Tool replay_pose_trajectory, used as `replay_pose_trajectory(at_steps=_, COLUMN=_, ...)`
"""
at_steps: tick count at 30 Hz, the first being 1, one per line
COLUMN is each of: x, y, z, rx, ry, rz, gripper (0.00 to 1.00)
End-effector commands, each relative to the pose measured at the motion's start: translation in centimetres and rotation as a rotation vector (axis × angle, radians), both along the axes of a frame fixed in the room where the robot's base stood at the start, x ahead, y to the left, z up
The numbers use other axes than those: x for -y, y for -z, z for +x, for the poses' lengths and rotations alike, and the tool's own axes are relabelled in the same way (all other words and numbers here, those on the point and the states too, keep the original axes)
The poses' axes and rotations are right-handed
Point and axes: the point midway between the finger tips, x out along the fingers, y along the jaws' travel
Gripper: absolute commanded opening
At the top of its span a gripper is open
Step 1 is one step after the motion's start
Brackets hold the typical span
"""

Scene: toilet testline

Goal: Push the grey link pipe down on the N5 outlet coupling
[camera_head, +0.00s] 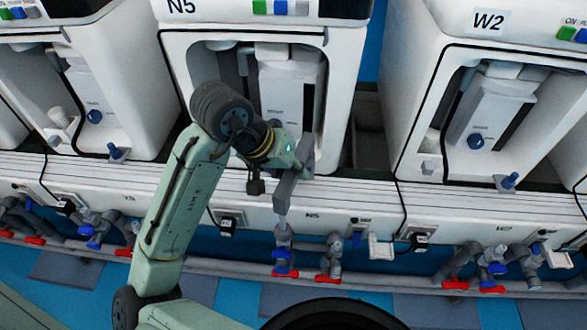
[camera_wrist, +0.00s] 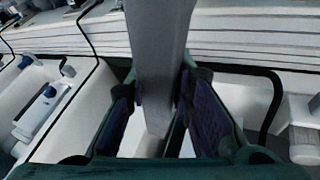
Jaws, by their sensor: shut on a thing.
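My gripper (camera_head: 292,168) is in front of the N5 machine. In the wrist view its two dark-padded fingers (camera_wrist: 160,98) are closed on the sides of the grey link pipe (camera_wrist: 158,40). The link pipe (camera_head: 287,188) is a grey, angular piece, tilted, with its lower end pointing down toward the N5 rail. Below that end stands a grey fitting with a blue part and a red handle, which looks like the N5 outlet coupling (camera_head: 283,238). A thin light piece shows between them. I cannot tell whether the pipe touches the coupling.
The white N5 machine (camera_head: 340,60) stands behind my arm, with the W2 machine (camera_head: 415,120) to its right. Another grey valve (camera_head: 331,258) with a red handle is right of the coupling. Black cables and white boxes line the rail (camera_head: 365,195).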

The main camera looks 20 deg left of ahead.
Motion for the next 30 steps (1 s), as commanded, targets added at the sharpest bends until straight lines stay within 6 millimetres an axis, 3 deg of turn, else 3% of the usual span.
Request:
replay_pose_trajectory(at_steps=5, x=0.0, y=0.4, z=0.0, rx=0.001, ry=0.001, rz=0.0, gripper=0.0)
replay_pose_trajectory(at_steps=6, x=0.0, y=0.3, z=0.0, rx=0.001, ry=0.001, rz=0.0, gripper=0.23)
replay_pose_trajectory(at_steps=16, x=0.0, y=0.3, z=0.0, rx=0.0, ry=0.0, rz=0.0, gripper=0.44)
replay_pose_trajectory(at_steps=25, x=0.0, y=0.3, z=0.0, rx=0.0, ry=0.0, rz=0.0, gripper=0.44)
replay_pose_trajectory(at_steps=30, x=-0.5, y=-1.2, z=-0.6, rx=0.001, ry=-0.001, rz=0.001, gripper=0.44)
